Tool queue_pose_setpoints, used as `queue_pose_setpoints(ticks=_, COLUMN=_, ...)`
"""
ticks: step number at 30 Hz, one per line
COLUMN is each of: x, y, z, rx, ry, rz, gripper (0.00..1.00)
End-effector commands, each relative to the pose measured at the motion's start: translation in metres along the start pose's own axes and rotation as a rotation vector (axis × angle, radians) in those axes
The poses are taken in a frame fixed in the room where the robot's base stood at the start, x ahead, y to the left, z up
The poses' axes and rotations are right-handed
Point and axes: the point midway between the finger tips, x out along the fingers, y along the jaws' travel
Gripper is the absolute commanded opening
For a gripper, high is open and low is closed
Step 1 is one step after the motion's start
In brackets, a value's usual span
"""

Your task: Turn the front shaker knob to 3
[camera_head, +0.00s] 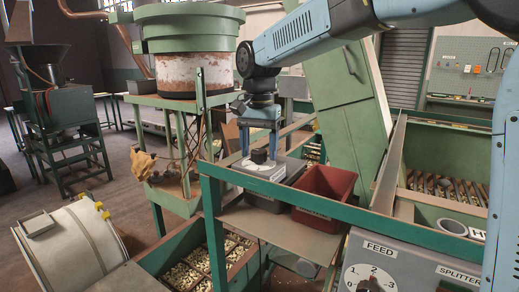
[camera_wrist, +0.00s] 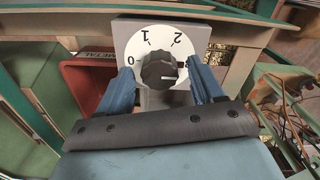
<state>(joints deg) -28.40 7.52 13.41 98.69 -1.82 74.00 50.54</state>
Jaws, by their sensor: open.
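A dark round knob (camera_head: 259,156) sits on top of a small grey box (camera_head: 268,172) with a white label too small to read. In the wrist view the knob (camera_wrist: 160,70) stands on a white dial (camera_wrist: 160,38) marked 0, 1 and 2. The right finger covers part of the dial there, and no 3 is visible. My gripper (camera_wrist: 166,84) is open, with one blue finger on each side of the knob and gaps between. In the head view my gripper (camera_head: 259,143) points down over the knob.
A dark red bin (camera_head: 325,190) stands right beside the box. A green rail (camera_head: 330,212) runs in front. A grey panel with a FEED dial (camera_head: 372,278) is at the lower right. A green bowl feeder (camera_head: 190,45) stands behind left.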

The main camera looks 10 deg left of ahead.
Motion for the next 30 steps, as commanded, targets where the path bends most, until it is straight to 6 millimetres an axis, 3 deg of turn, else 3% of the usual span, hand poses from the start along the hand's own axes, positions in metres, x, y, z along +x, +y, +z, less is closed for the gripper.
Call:
queue_pose_setpoints(ticks=5, x=-0.024, y=0.000, z=0.000, rx=0.000, ry=0.002, rz=-0.002, gripper=0.67)
queue_pose_setpoints(ticks=18, x=-0.107, y=0.000, z=-0.001, rx=0.000, ry=0.002, rz=-0.003, gripper=0.67)
queue_pose_setpoints(ticks=24, x=-0.128, y=0.000, z=-0.001, rx=0.000, ry=0.002, rz=-0.002, gripper=0.67)
queue_pose_setpoints(ticks=30, x=-0.133, y=0.000, z=-0.001, rx=0.000, ry=0.001, rz=-0.001, gripper=0.67)
